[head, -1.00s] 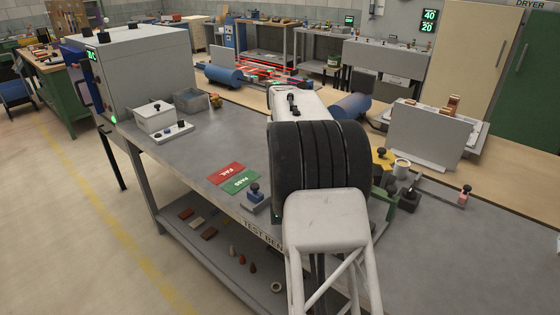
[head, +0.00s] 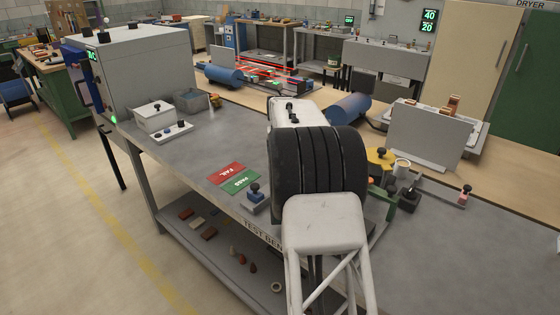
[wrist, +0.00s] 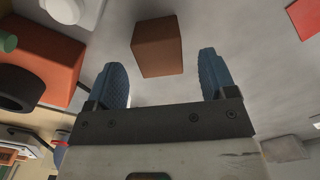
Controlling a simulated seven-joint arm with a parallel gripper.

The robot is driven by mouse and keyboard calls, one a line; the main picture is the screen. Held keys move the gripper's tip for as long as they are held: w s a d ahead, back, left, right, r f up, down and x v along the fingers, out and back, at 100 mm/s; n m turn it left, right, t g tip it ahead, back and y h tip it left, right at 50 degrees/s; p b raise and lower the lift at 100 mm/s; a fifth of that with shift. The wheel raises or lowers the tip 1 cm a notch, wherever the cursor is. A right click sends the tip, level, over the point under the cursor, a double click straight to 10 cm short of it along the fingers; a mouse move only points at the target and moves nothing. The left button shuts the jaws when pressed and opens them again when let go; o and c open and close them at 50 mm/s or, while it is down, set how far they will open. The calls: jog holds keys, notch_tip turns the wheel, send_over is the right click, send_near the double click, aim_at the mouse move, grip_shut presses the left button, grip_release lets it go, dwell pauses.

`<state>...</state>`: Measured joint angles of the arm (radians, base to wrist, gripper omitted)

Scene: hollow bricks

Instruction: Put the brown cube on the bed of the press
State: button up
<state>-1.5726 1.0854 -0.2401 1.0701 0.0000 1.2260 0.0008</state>
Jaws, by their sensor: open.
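The brown cube (wrist: 158,46) sits on the grey bench top in the wrist view, just ahead of the gap between my fingertips. My gripper (wrist: 162,80) is open, with one blue finger on each side of that gap and nothing held. The cube looks apart from both fingers. In the head view my arm hides the cube and the gripper. A green-framed device with black knobs (head: 408,199) stands right of my arm; I cannot tell for sure that it is the press.
In the wrist view, an orange block (wrist: 50,52) and a dark ring (wrist: 22,88) lie close on the left. The right bench is mostly clear.

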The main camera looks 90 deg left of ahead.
jog(key=shift+f, duration=1.7)
jog(key=c, duration=1.2)
jog(key=shift+o, duration=0.2)
jog(key=shift+r, duration=0.1)
jog(key=shift+r, duration=4.95)
